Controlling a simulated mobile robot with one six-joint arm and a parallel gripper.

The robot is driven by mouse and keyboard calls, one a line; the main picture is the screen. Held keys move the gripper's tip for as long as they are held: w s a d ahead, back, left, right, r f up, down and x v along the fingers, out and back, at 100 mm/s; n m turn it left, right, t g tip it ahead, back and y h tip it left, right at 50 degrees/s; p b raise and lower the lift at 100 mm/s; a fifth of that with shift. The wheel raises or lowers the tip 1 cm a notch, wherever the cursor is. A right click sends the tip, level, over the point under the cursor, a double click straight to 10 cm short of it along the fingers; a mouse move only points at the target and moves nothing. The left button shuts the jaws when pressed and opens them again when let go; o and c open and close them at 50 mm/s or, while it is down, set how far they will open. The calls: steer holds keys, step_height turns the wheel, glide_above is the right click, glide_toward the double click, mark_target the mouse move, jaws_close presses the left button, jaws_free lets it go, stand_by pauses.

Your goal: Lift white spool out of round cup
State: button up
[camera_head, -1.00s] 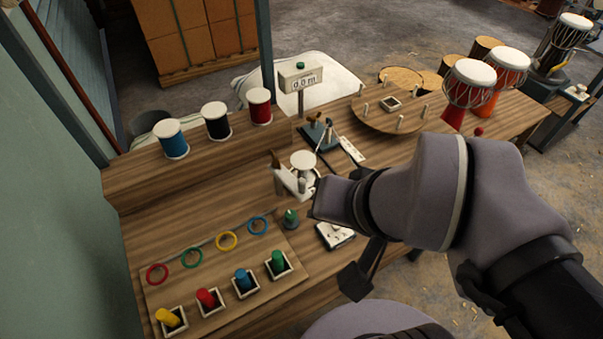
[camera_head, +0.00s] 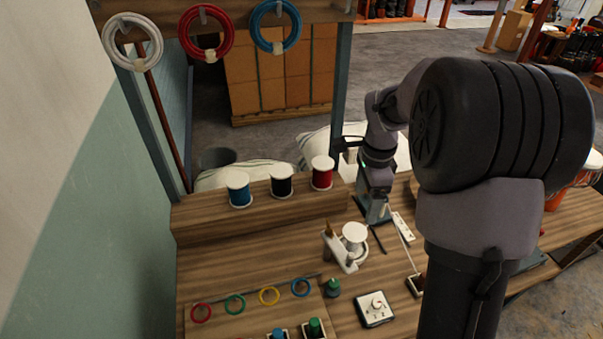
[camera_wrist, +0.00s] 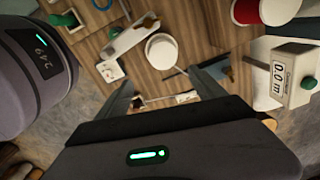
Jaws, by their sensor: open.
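The white spool (camera_head: 354,232) stands upright beside a white bracket, its round top showing. A pale round rim (camera_head: 359,251) shows around its lower part, and the spool's body is mostly hidden. In the wrist view the white spool (camera_wrist: 161,49) appears as a pale disc beyond my fingers. My gripper (camera_wrist: 163,92) is open, with two grey fingers apart and nothing held between them. In the head view my gripper (camera_head: 374,212) points down over the bench, behind and to the right of the spool, apart from it.
Blue (camera_head: 239,189), black (camera_head: 281,182) and red (camera_head: 322,173) spools stand on the raised rear shelf. A white bracket (camera_head: 338,252) stands left of the white spool. A counter box (camera_wrist: 292,75) is right in the wrist view. A white square box (camera_head: 374,308) lies in front.

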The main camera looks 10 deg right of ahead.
mark_target(359, 232)
steer(key=shift+m, duration=0.4)
steer(key=f+b, duration=0.1)
steer(key=f, duration=0.3)
steer(key=f+b, duration=0.2)
steer(key=f, duration=0.3)
steer(key=w+f+b, duration=0.1)
steer(key=f+b, duration=0.1)
steer(key=f, duration=0.3)
steer(key=shift+d, duration=0.4)
steer(key=f+b, duration=0.1)
steer(key=f, duration=0.1)
steer(key=f+b, duration=0.2)
steer(key=f, duration=0.1)
steer(key=shift+w+a+f, duration=0.15)
steer(key=shift+a+f, duration=0.15)
steer(key=shift+r, duration=0.2)
steer(key=c, duration=1.4)
